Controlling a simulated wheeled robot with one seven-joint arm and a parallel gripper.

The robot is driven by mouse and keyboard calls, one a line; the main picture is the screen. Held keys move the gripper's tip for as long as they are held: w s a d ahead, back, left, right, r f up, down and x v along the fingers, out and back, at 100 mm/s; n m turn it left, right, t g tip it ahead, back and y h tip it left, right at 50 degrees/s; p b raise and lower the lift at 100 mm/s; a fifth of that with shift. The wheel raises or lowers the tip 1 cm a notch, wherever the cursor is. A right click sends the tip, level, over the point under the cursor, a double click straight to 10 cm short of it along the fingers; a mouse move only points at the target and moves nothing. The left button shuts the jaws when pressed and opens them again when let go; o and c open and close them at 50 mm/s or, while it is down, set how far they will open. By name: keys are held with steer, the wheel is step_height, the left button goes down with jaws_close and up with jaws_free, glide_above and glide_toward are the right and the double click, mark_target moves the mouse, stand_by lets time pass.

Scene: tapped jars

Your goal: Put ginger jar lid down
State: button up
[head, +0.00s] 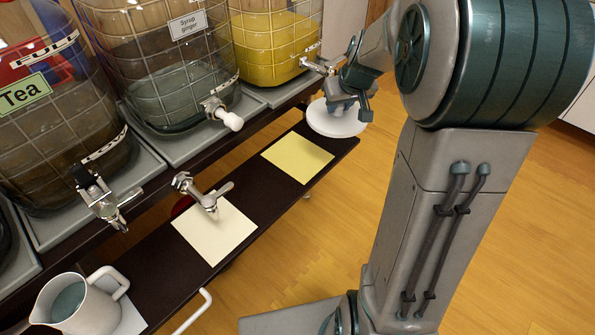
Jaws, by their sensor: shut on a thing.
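A white round lid (334,121) is at the right end of the dark lower shelf (345,153). My gripper (347,100) is shut on its top; I cannot tell whether the lid touches the shelf. The ginger jar (165,65), labelled "Syrup ginger", stands on the upper level to the left, with a white-handled tap (222,114). The jar's top is out of view.
A tea jar (60,130) and a yellow-filled jar (270,45) flank the ginger jar. The lower shelf bears a yellow square (298,158), a cream square (222,235) with a metal tap (205,194) over it, and a white pitcher (95,310).

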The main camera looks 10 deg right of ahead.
mark_target(345, 116)
steer(key=shift+s+d+f+b, duration=0.2)
steer(key=shift+d+f+b, duration=0.15)
steer(key=shift+f+b, duration=0.65)
steer(key=shift+s+d+f+b, duration=0.25)
steer(key=shift+f+b, duration=0.25)
steer(key=shift+b, duration=0.85)
steer(key=w+a+f+b, duration=0.1)
steer(key=a+f, duration=0.1)
steer(key=a, duration=0.1)
steer(key=w+a+f+b, duration=0.1)
steer(key=a+f, duration=0.1)
steer(key=a, duration=0.2)
steer(key=w+a+f+b, duration=0.1)
steer(key=a+f, duration=0.2)
steer(key=a, duration=0.1)
steer(key=shift+w, duration=0.3)
steer(key=shift+f+b, duration=1)
steer(key=shift+f, duration=0.9)
steer(key=shift+f, duration=0.2)
steer(key=o, duration=1)
steer(key=shift+c, duration=0.2)
steer(key=shift+r, duration=0.15)
